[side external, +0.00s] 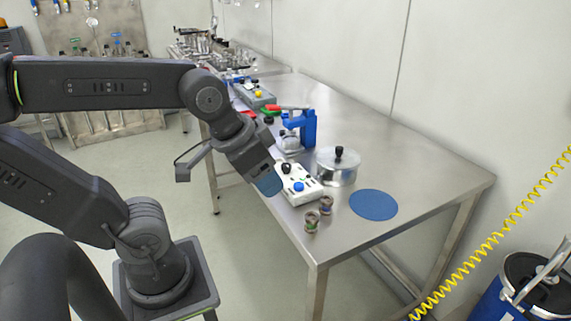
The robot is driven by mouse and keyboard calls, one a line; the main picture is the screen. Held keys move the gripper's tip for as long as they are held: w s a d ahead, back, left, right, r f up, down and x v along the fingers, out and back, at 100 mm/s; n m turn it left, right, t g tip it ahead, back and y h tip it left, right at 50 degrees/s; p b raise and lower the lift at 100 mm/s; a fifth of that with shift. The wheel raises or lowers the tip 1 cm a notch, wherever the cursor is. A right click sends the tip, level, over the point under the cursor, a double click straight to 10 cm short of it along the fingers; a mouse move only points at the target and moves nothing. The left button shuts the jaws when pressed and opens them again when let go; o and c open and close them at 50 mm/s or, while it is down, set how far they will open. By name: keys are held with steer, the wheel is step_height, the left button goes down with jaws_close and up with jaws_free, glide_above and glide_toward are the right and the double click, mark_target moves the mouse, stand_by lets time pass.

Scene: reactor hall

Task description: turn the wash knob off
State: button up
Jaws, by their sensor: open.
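A white control box (309,194) lies near the front edge of the steel table. It carries a black knob (286,168) and a blue knob (298,186); I cannot read any label that tells which is the wash knob. A second, grey box with a yellow knob (258,94) lies farther back on the table.
Two small jars (311,221) stand at the front edge. A flat blue disc (373,204) lies on the right. The table (430,180) is clear farther right.

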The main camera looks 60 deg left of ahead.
steer(key=w+a+r+m+g, duration=0.1)
steer(key=w+a+r+g, duration=0.15)
steer(key=w+a, duration=0.7)
steer(key=m+g, duration=0.2)
steer(key=g, duration=0.1)
glide_toward(286, 165)
step_height(286, 165, down, 9)
steer(key=shift+f, duration=0.1)
steer(key=shift+c, duration=0.3)
steer(key=c, duration=0.9)
steer(key=shift+o, duration=0.2)
